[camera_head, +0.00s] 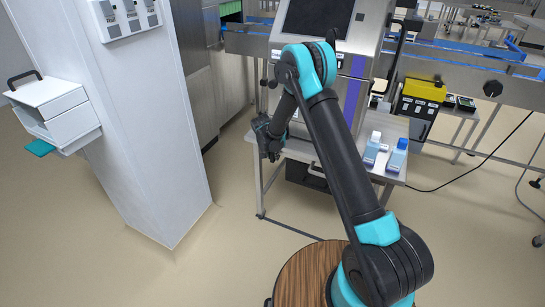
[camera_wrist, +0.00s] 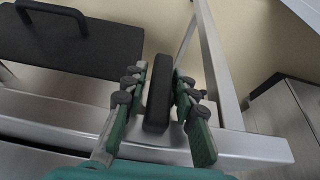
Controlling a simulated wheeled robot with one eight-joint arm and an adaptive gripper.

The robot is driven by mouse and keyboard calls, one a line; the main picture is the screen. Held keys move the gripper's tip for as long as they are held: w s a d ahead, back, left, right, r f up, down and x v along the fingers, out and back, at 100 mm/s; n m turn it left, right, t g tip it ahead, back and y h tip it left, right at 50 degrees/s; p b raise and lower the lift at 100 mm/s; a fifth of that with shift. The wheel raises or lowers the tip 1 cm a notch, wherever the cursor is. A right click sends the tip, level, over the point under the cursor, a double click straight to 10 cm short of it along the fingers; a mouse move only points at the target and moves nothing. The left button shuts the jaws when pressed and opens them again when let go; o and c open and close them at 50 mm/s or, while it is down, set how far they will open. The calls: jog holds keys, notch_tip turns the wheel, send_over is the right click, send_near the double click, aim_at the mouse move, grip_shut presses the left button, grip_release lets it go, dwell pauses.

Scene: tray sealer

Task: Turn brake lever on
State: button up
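The brake lever appears to be the black, rounded, elongated handle (camera_wrist: 158,92) in the middle of the wrist view. It stands between the two green fingers of my gripper (camera_wrist: 158,100), with a narrow gap showing on each side. My gripper is open around it, and I see no clear contact. In the head view my gripper (camera_head: 268,138) is at the left side of the steel machine (camera_head: 352,45), near the small table. The lever cannot be made out there.
In the wrist view a black plate with a handle (camera_wrist: 65,45) lies at the left, and a metal frame bar (camera_wrist: 218,65) runs on the right. In the head view blue-and-white bottles (camera_head: 397,155) stand on the table (camera_head: 400,177). A white column (camera_head: 150,130) stands left, with open floor between.

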jog(key=v, duration=1.2)
jog(key=s+d+r+n, duration=0.1)
jog(key=s+d+r, duration=0.2)
jog(key=s+d, duration=0.3)
jog(key=s+d+r+y, duration=0.1)
jog(key=s+d+r, duration=0.25)
jog(key=d, duration=0.45)
jog(key=s+d+r+n, duration=0.1)
jog(key=s+d+r, duration=0.3)
jog(key=s+d, duration=0.15)
jog(key=s+d+f+n, duration=0.1)
jog(key=s+d, duration=0.4)
jog(key=s, duration=0.5)
jog(key=s+d+f+n, duration=0.1)
jog(key=s+d, duration=0.5)
jog(key=s, duration=0.4)
jog(key=shift+f+y, duration=0.2)
jog(key=shift+y, duration=0.2)
